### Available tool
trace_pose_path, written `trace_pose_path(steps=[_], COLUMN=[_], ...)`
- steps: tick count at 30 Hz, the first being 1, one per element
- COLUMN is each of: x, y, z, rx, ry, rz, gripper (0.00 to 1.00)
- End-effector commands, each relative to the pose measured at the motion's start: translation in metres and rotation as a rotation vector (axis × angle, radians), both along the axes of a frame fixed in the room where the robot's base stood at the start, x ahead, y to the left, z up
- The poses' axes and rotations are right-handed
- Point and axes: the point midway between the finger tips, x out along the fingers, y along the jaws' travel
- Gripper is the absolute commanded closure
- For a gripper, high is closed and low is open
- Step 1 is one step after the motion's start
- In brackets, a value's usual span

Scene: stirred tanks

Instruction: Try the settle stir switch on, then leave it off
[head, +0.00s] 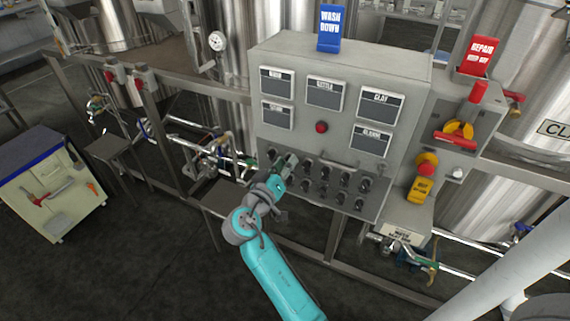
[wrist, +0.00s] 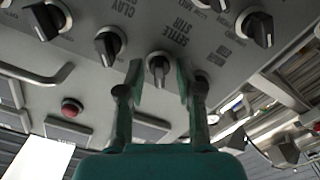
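The settle stir switch (wrist: 158,67) is a dark rotary knob on the grey sloped panel, in the middle of the wrist view beside its upside-down "SETTLE STIR" label (wrist: 178,32). Its handle lies roughly up and down in that view; I cannot tell which setting this is. My gripper (wrist: 160,78) has one finger on each side of the knob, with gaps showing, so it looks open around it. In the head view my gripper (head: 287,166) is at the upper left of the knob panel (head: 335,196) and hides the switch there.
Other knobs sit close by, such as the one left of the switch (wrist: 109,45) and one at the right (wrist: 257,28). A handle bar (head: 338,164) and red lamp (head: 321,127) are above the knobs. A yellow-and-red stop button (head: 426,168) is at the right.

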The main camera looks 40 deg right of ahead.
Motion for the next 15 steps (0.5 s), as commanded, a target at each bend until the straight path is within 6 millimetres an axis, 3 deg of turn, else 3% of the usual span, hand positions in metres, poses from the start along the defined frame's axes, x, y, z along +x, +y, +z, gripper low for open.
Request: trace_pose_path(steps=[8, 15], x=[-0.006, -0.021], y=[0.017, 0.062], z=[0.0, -0.001], rx=[0.0, 0.0], ry=[0.001, 0.001], rz=[0.002, 0.005], gripper=[0.65, 0.65])
